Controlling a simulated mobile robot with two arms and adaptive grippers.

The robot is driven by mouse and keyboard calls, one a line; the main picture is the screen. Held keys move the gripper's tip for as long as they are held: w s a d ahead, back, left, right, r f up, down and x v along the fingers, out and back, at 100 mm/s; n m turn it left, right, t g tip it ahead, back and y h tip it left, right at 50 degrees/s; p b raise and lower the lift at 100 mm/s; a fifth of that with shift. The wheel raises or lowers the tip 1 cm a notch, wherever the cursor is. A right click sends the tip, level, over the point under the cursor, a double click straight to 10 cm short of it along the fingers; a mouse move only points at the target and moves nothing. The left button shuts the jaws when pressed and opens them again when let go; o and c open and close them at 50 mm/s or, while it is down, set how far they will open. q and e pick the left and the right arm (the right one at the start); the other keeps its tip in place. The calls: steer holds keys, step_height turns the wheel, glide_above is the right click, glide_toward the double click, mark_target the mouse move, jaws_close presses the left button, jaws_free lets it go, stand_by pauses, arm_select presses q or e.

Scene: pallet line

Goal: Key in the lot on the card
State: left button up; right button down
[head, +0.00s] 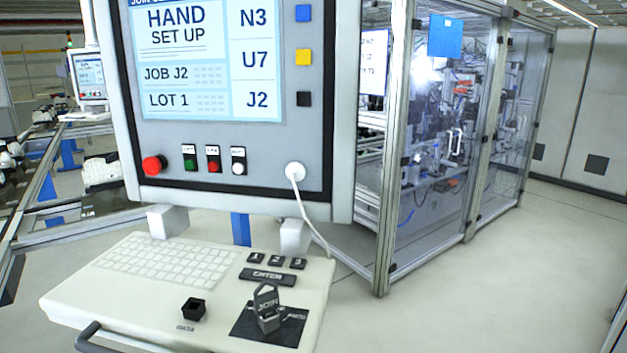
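The console screen (204,60) reads "HAND SET UP", "JOB J2" and "LOT 1", with "N3", "U7" and "J2" in a column on its right. On the keyboard shelf (110,285) below, three small dark keys (277,261) sit in a row; their marks are too small to read surely. A wide dark key (267,277) marked "ENTER" lies just in front of them. A dark grey piece marked "JOIN" (267,302) stands upright on a black pad (293,329). No separate lot card can be made out. Neither gripper is in view.
A small black open-topped block (193,309) sits left of the pad. Pale letter keys (165,262) fill the shelf's back left. A red knob (154,165) and several buttons line the panel's lower edge. A white cable (306,215) hangs down. A glazed machine cell (440,150) stands behind right; floor (480,300) is clear.

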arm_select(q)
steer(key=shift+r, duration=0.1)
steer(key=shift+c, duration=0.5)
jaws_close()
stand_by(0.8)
